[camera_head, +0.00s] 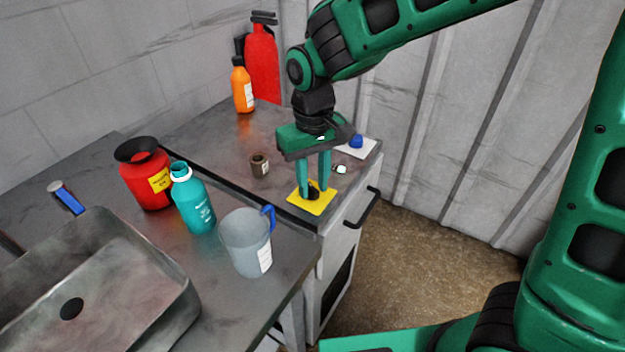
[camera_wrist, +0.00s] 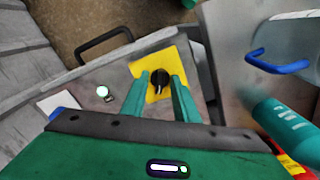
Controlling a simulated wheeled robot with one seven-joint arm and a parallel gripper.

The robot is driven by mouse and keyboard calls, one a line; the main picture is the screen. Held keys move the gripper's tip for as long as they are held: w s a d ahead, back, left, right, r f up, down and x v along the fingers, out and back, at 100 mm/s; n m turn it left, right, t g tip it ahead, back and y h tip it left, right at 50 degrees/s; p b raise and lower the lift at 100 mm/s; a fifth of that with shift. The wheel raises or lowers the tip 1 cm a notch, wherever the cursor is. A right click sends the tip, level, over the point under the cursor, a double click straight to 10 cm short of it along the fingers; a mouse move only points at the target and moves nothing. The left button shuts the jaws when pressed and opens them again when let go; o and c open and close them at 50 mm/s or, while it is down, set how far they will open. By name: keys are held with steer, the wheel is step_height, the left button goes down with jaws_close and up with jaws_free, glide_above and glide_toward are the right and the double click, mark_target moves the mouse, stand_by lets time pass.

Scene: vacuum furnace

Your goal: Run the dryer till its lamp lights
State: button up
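The cabinet top (camera_head: 220,140) carries a yellow plate (camera_head: 318,207) with a black knob (camera_wrist: 160,82) at its centre, by the front corner. My gripper (camera_head: 313,191) points down over the plate. Its two green fingers stand apart, one on each side of the knob, with gaps showing between them and the knob in the wrist view. A small round lamp (camera_wrist: 103,91) beside the plate looks bright whitish with a green rim; it also shows in the head view (camera_head: 341,169). A blue button (camera_head: 356,141) sits on a white plate further back.
A small brown cup (camera_head: 259,164) stands on the same top. An orange bottle (camera_head: 242,88) and red extinguisher (camera_head: 262,60) are at the back. A red jar (camera_head: 147,178), teal bottle (camera_head: 194,205), clear jug (camera_head: 245,244) and metal sink (camera_head: 130,290) are left. A black handle (camera_head: 367,208) projects in front.

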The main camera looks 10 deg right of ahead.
steer(key=shift+c, duration=0.3)
jaws_close()
steer(key=n, duration=0.6)
steer(key=shift+w+d, duration=0.1)
steer(key=shift+d, duration=0.05)
steer(key=n, duration=0.5)
steer(key=shift+w+n, duration=0.15)
steer(key=shift+n, duration=0.25)
steer(key=shift+r, duration=0.1)
steer(key=shift+o, duration=0.3)
jaws_free()
steer(key=shift+d, duration=0.1)
